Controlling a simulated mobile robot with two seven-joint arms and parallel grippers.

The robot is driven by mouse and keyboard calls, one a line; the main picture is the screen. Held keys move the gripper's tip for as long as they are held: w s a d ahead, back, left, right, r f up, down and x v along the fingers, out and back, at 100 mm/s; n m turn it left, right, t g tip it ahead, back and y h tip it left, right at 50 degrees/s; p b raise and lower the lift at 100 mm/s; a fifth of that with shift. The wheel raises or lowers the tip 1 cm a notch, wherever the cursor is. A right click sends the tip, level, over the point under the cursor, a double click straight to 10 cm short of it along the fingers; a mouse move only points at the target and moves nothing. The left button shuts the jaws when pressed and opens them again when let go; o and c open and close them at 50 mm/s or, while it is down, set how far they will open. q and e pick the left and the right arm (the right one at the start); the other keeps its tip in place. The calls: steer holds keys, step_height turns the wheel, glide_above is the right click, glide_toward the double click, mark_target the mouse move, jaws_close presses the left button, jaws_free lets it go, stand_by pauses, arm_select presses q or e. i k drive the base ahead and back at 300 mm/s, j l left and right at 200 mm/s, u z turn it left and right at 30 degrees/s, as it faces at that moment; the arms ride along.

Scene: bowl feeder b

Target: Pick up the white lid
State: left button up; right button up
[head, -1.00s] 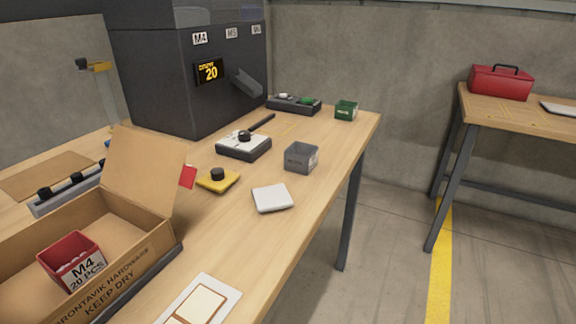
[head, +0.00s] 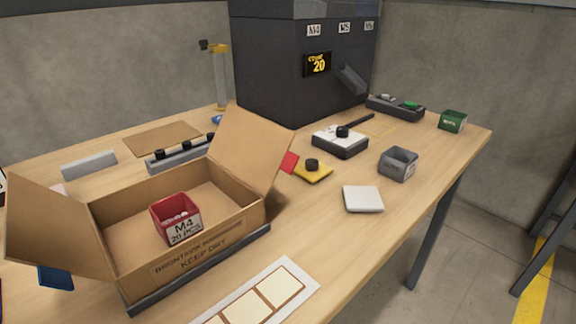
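The white lid (head: 363,199) is a flat, pale square lying on the wooden table (head: 330,238), right of centre in the head view. It lies apart from other things, in front of a small open grey bin (head: 398,164). Neither of my grippers shows in the head view.
An open cardboard box (head: 200,254) holding a red M4 bin (head: 175,216) stands to the left. A card strip (head: 262,296) lies in front. A yellow block with a black knob (head: 312,170) and a white-topped device (head: 340,142) sit behind the lid. A dark feeder (head: 300,75) stands at the back.

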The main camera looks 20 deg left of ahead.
mark_target(358, 199)
steer(key=i+z, duration=0.35)
steer(key=i, duration=0.5)
